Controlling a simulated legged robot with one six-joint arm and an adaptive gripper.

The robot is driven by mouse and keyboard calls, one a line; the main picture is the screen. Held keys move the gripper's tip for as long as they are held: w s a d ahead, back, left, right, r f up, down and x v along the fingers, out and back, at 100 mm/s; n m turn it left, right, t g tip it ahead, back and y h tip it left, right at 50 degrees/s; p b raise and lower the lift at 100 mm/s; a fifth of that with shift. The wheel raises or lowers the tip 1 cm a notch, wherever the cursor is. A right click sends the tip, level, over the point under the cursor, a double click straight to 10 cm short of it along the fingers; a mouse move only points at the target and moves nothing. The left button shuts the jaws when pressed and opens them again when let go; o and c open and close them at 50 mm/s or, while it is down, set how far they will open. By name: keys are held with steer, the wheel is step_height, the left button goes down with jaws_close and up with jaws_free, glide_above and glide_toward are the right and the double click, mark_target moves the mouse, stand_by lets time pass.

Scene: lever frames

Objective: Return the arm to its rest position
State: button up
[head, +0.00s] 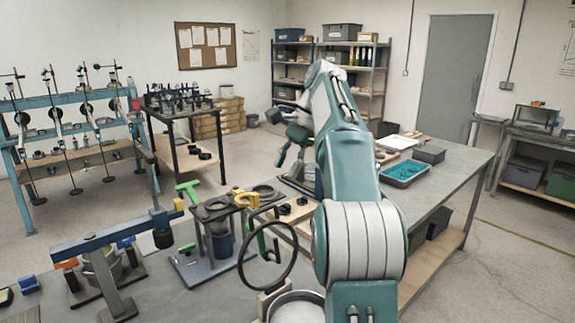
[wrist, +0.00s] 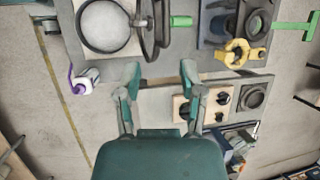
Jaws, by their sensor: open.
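My teal and white arm (head: 345,130) rises from the lower middle of the head view, and its far end bends down to the left. My gripper (head: 293,158) hangs there above the workbench area, partly hidden by the arm. In the wrist view my gripper (wrist: 161,72) has its two fingers spread wide apart. Nothing is between them. A wooden board with black parts (wrist: 205,105) lies beyond the right finger and looks apart from it.
A black ring wheel (head: 268,250), a yellow piece (head: 245,200) and a green T-handle (head: 187,190) stand left of my arm. A grey workbench (head: 450,168) with a blue tray (head: 405,173) is to the right. Open floor (head: 500,250) lies at far right.

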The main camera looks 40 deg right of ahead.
stand_by(0.4)
steer(key=s+a+f+n+t+h, duration=0.15)
steer(key=s+a+n, duration=0.25)
steer(key=a, duration=0.4)
steer(key=s+a+f+n+h, duration=0.2)
steer(key=s+a+n, duration=0.15)
steer(key=a, duration=0.45)
steer(key=s+a+f+n+t, duration=0.1)
steer(key=s+a+f+n, duration=0.2)
steer(key=s+f, duration=0.4)
steer(key=s+a+f+n+t+h, duration=0.1)
steer(key=s+a+f+n, duration=0.3)
steer(key=s+f+n, duration=0.2)
steer(key=shift+s+a+f, duration=0.25)
steer(key=shift+s+f, duration=0.5)
steer(key=shift+s, duration=0.1)
steer(key=shift+t, duration=0.25)
